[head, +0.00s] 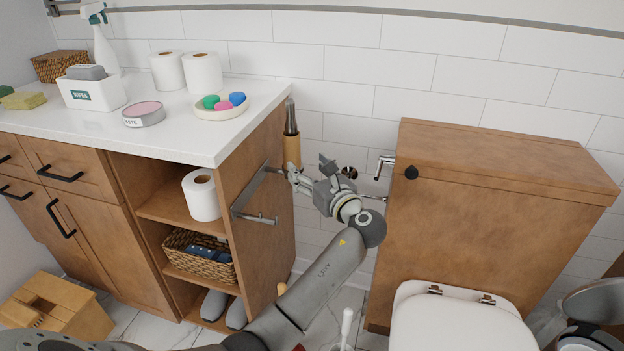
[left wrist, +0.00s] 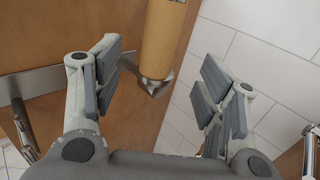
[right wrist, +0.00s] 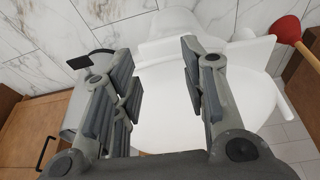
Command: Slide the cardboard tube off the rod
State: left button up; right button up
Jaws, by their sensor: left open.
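The brown cardboard tube (head: 292,151) stands upright around a metal rod (head: 290,118) at the right side of the vanity. The rod's dark metal end shows above the tube. A metal bracket (head: 262,190) on the vanity's side panel sits below it. In the left wrist view the tube (left wrist: 163,38) shows between and beyond the fingers, with a metal end (left wrist: 153,84) under it. My left gripper (head: 308,172) is open and empty, just right of and below the tube. My right gripper (right wrist: 160,85) is open and empty, with the white toilet behind its fingers.
The wooden vanity (head: 252,132) is close on the left, with a spare paper roll (head: 201,196) and a basket (head: 200,262) on its shelves. The wooden toilet cistern (head: 490,215) and white toilet (head: 455,318) stand right. A red plunger (right wrist: 287,30) shows in the right wrist view.

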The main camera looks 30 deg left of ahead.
aim_at(296, 156)
pick_arm(q)
jog(key=b+x, duration=0.1)
jog(key=x, duration=0.4)
jog(key=shift+f, duration=0.1)
jog(key=x, duration=0.3)
jog(key=shift+w+a+b, duration=0.2)
jog(key=shift+a+b, duration=0.05)
jog(key=shift+b, duration=0.15)
jog(key=shift+w+a, duration=0.35)
jog(key=shift+a, duration=0.2)
pick_arm(e)
jog(key=shift+v, duration=1.65)
pick_arm(q)
jog(key=shift+c, duration=0.2)
pick_arm(e)
jog(key=shift+s, duration=0.1)
